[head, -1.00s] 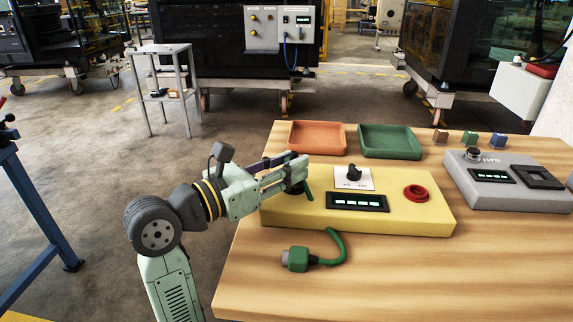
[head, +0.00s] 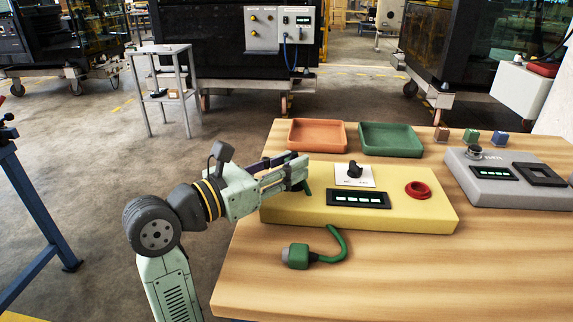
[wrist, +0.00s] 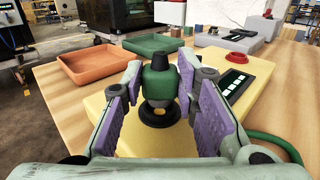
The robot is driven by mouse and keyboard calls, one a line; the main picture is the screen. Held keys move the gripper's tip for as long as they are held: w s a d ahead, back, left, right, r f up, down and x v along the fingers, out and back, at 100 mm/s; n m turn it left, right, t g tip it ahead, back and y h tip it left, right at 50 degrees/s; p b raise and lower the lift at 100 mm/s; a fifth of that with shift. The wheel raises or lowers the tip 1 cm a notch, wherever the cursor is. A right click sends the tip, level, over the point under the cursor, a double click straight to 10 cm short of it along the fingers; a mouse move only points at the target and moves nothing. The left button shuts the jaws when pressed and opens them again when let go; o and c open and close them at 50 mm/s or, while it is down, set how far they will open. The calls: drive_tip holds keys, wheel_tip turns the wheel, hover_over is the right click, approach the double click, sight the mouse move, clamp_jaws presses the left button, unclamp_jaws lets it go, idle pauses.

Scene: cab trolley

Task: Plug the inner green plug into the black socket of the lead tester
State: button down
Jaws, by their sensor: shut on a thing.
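The lead tester is the yellow box (head: 425,213) on the wooden table. My gripper (head: 298,172) is over its left end. In the wrist view my gripper (wrist: 159,82) is shut on a green plug (wrist: 158,85), its purple pads on both sides. The plug is upright, with a pale collar below its green body. The black socket ring (wrist: 160,115) lies directly under it. I cannot tell whether the plug's end is inside. A second green plug (head: 297,256), with a grey end, lies on the table before the box, its cord curling up to the box's front.
The box top carries a black knob (head: 355,170), a display (head: 359,199) and a red ring (head: 418,189). Orange (head: 317,148) and green (head: 390,153) trays stand behind. A grey tester (head: 520,192) and small coloured blocks are at right. The table's front is mostly clear.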

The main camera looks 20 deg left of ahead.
drive_tip(key=shift+f+b, duration=0.6)
drive_tip(key=shift+f, duration=0.05)
drive_tip(key=c, duration=1.2)
unclamp_jaws()
drive_tip(key=v, duration=1.2)
drive_tip(key=shift+r, duration=0.1)
